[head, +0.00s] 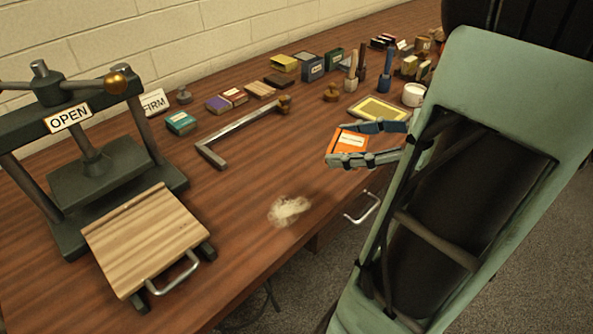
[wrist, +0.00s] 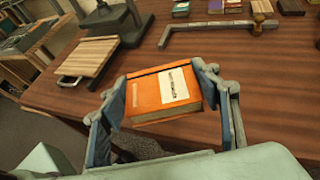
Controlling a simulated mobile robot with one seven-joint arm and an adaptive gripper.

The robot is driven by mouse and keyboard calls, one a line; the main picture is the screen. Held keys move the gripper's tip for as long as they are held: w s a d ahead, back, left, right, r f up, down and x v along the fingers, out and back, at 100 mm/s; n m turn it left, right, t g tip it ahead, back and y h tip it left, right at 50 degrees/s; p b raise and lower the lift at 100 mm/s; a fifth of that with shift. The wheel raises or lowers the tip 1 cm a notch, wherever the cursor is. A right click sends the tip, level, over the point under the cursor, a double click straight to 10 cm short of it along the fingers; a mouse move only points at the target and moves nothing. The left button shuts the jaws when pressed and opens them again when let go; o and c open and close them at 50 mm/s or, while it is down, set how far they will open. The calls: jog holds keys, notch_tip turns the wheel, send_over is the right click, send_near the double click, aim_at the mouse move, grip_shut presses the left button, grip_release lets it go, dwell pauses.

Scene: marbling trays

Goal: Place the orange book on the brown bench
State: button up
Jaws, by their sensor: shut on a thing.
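The orange book (wrist: 156,93) has a pale label on its cover and shows large in the wrist view. It also shows in the head view (head: 346,141). My gripper (head: 352,142) is shut on the book, one finger on each side of it. The book appears to be held over the front part of the brown bench (head: 235,210); whether it touches the top cannot be told. The bench's brown wooden top runs across the head view and also fills much of the wrist view (wrist: 260,75).
A black press (head: 95,150) with an OPEN sign and a light wooden board (head: 145,235) stands at the left. A metal bar (head: 235,135), a pale tuft (head: 289,210) and a yellow-framed tray (head: 378,108) lie on the bench. Several small boxes line the back. Bare wood surrounds the tuft.

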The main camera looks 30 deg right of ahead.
jog(key=w+a+f+b, duration=0.2)
jog(key=w+a+f, duration=0.15)
jog(key=w, duration=0.55)
jog(key=b, duration=0.1)
send_over(296, 168)
jog(key=f, duration=0.5)
jog(key=shift+s+d+f, duration=0.15)
jog(key=shift+s+f, duration=0.15)
jog(key=shift+w+f+b, duration=0.15)
jog(key=shift+f+b, duration=0.1)
jog(key=shift+b, duration=0.05)
jog(key=shift+w+f+b, duration=0.15)
jog(key=shift+f+b, duration=0.25)
jog(key=shift+f, duration=1.25)
jog(key=shift+f, duration=0.15)
jog(key=o, duration=1.2)
